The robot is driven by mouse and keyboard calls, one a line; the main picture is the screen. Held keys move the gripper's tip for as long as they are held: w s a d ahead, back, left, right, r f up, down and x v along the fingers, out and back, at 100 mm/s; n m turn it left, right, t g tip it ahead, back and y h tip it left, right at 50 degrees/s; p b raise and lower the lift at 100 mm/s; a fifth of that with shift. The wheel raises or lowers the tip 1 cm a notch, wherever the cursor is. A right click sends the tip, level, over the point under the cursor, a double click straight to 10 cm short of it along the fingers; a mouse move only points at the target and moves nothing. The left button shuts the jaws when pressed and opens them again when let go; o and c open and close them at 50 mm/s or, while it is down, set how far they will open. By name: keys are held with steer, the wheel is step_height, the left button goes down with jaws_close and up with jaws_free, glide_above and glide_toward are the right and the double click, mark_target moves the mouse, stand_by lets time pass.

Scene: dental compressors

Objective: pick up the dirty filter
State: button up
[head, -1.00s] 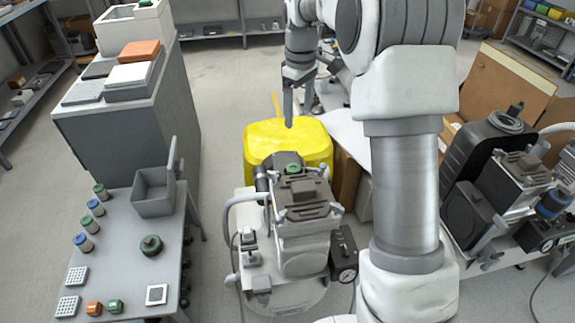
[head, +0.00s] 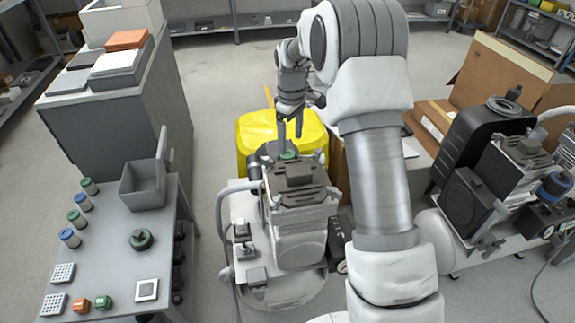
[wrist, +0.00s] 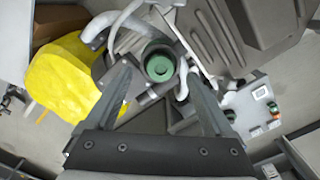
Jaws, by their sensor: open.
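A round green-topped piece, which looks like the filter, sits in a dark housing at the back of the middle compressor (head: 300,195). In the wrist view this green top (wrist: 159,66) shows between the fingers. In the head view only a bit of the green top (head: 289,155) shows, partly behind a finger. Whether it is dirty I cannot tell. My gripper (head: 290,132) is open and empty, pointing down just above the green top; in the wrist view its fingers (wrist: 157,75) spread on either side of it. I cannot tell whether they touch it.
A yellow bin (head: 255,135) stands behind the compressor. A second compressor (head: 500,180) stands at the right.

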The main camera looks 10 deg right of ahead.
mark_target(289, 155)
steer(key=f, duration=0.1)
steer(key=f+b, duration=0.1)
steer(key=f, duration=0.1)
steer(key=f+b, duration=0.1)
steer(key=f, duration=0.1)
steer(key=shift+w+a+f, duration=0.1)
steer(key=shift+a, duration=0.15)
steer(key=shift+c, duration=0.2)
jaws_close()
